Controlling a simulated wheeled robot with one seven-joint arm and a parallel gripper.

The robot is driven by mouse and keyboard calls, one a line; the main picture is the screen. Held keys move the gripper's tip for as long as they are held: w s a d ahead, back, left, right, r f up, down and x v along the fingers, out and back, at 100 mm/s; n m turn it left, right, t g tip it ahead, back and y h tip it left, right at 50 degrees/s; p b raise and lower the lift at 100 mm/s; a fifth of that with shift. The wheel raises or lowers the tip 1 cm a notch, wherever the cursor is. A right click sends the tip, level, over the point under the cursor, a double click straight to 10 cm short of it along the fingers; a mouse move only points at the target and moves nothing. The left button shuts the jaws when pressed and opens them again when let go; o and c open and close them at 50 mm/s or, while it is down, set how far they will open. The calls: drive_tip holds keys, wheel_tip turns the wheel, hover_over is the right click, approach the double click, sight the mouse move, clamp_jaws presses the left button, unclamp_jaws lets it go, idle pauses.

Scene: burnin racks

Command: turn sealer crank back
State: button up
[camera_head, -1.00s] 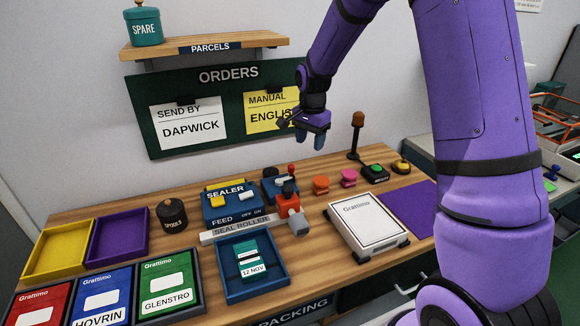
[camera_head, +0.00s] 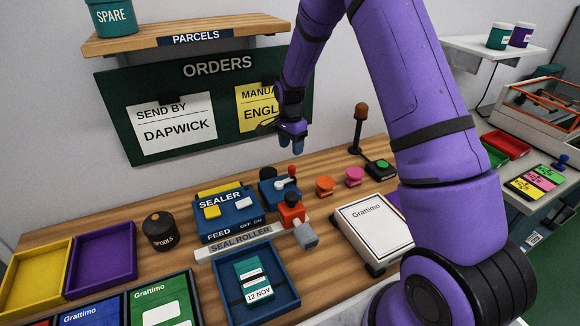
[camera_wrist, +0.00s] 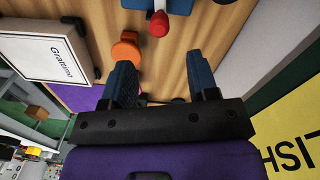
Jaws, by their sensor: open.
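The blue sealer (camera_head: 228,212) stands on the wooden bench, with a grey seal roller (camera_head: 240,241) along its front. At the roller's right end is a red-orange block (camera_head: 291,213) with a dark knob on top and a grey end piece (camera_head: 306,236). Just behind it, a blue unit carries a lever with a red ball knob (camera_head: 292,170). Which part is the crank is not clear. The red knob also shows at the top of the wrist view (camera_wrist: 160,23). My gripper (camera_head: 292,146) hangs above the back of the bench, apart from these, open and empty, fingers spread (camera_wrist: 160,82).
Orange (camera_head: 325,184) and pink (camera_head: 354,175) stamps stand right of the sealer. A lamp post (camera_head: 358,130) rises behind them. A white Grattimo box (camera_head: 374,229) and blue tray (camera_head: 222,284) are in front. The orders board (camera_head: 205,145) is close behind my gripper.

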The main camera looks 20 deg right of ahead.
sight(292, 166)
drive_tip(key=f, duration=0.9)
drive_tip(key=shift+s+f, duration=0.2)
drive_tip(key=shift+f, duration=0.05)
drive_tip(key=shift+c, duration=0.4)
drive_tip(key=c, duration=0.8)
drive_tip(key=shift+c, duration=0.2)
drive_tip(key=shift+w, duration=0.1)
